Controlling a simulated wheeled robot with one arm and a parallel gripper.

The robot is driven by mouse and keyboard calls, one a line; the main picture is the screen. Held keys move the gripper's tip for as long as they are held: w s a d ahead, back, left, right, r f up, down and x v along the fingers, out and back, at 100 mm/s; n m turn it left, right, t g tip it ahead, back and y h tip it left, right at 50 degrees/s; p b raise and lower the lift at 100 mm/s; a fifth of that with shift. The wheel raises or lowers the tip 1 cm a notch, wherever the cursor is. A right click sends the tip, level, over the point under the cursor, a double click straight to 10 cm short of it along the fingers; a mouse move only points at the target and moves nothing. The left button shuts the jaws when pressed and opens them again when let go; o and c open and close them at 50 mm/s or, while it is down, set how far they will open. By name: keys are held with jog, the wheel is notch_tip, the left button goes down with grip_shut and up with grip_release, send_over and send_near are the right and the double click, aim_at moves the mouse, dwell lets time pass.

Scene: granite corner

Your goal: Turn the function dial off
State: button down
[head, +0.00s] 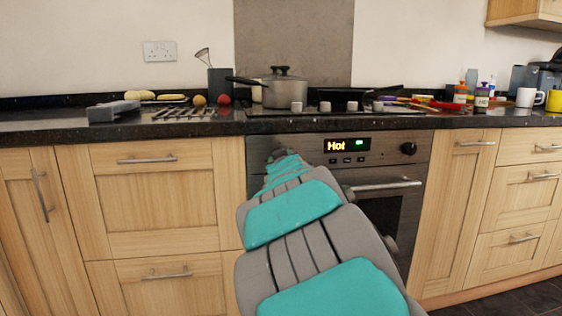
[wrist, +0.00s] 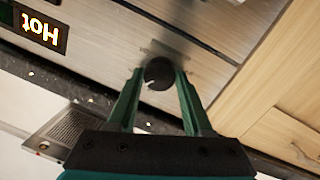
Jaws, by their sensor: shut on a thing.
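The oven's control panel (head: 380,150) is a steel strip under the worktop. Its display (head: 335,145) reads "Hot" in orange beside a small green mark, and it shows upside down in the wrist view (wrist: 38,27). A round black dial (wrist: 160,73), the one left of the display, sits between the fingertips of my gripper (wrist: 159,76). My gripper is shut on this dial, with one green finger on each side. In the head view my arm hides this dial. A second black dial (head: 408,148) on the panel's right is clear of my gripper.
The oven door handle (head: 385,185) runs below the panel. A lidded pot (head: 283,91) and a dark pan (head: 345,98) stand on the hob above. Wooden cabinets (head: 155,195) flank the oven. The granite worktop (head: 60,125) overhangs close to my gripper.

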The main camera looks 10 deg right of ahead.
jog(key=n, duration=0.3)
jog(key=n+b, duration=0.1)
jog(key=n, duration=0.2)
jog(key=shift+f+n+t+h, duration=0.15)
jog(key=shift+n+t+h, duration=0.15)
jog(key=shift+n+h, duration=0.1)
dwell(0.4)
jog(key=shift+c, duration=1.6)
grip_release()
jog(key=shift+a, duration=0.1)
jog(key=s, duration=0.7)
jog(key=shift+s+a, duration=0.35)
jog(key=shift+a, duration=0.05)
